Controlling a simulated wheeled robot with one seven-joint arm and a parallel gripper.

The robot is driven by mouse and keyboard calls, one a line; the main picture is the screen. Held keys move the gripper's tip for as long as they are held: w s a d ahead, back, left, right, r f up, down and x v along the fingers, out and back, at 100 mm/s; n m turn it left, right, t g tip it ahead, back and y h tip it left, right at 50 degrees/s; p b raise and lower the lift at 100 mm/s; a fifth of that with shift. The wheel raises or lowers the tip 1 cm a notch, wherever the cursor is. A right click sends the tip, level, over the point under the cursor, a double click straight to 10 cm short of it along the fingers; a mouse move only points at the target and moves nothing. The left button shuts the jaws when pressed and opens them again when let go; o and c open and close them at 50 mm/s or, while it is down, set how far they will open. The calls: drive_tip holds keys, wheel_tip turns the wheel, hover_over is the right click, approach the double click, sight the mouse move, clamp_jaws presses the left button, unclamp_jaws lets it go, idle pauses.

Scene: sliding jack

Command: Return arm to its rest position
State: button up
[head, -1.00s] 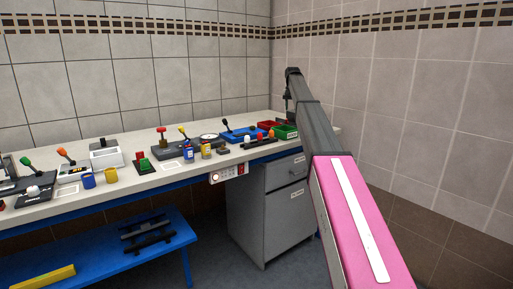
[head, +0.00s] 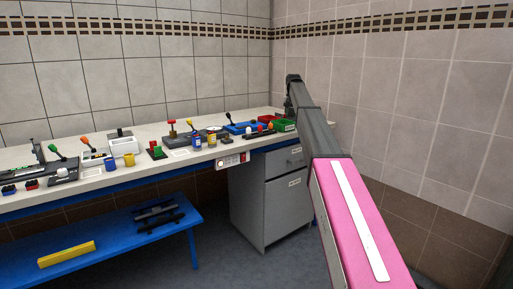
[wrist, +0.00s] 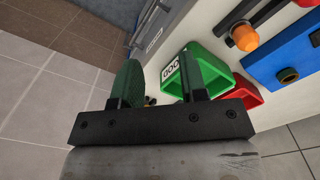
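My arm (head: 355,215), with a pink link and grey forearm, reaches out toward the right end of the bench in the head view. My gripper (wrist: 157,80) shows in the wrist view with its two dark fingers apart and nothing visibly held between them. In the head view the gripper itself is small and hard to make out near the bench's right end. A green bin (wrist: 214,72) labelled GOOD lies beyond the right finger, which partly covers it; whether they touch is unclear.
The bench (head: 100,185) carries several levers, bottles and boxes. A red bin (wrist: 247,97) and a blue fixture (wrist: 290,65) are near the green bin. A grey cabinet (head: 265,205) stands below. A low blue shelf (head: 115,248) is at left. Tiled walls border the right.

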drive_tip(key=s+f, duration=2.2)
drive_tip(key=f, duration=0.5)
drive_tip(key=s+f, duration=0.5)
drive_tip(key=s, duration=0.6)
drive_tip(key=s+f+n, duration=0.1)
drive_tip(key=s+f, duration=0.5)
drive_tip(key=s, duration=0.5)
drive_tip(key=s+f, duration=0.6)
drive_tip(key=s, duration=0.5)
drive_tip(key=shift+s+a+n, duration=0.2)
drive_tip(key=shift+n, duration=0.2)
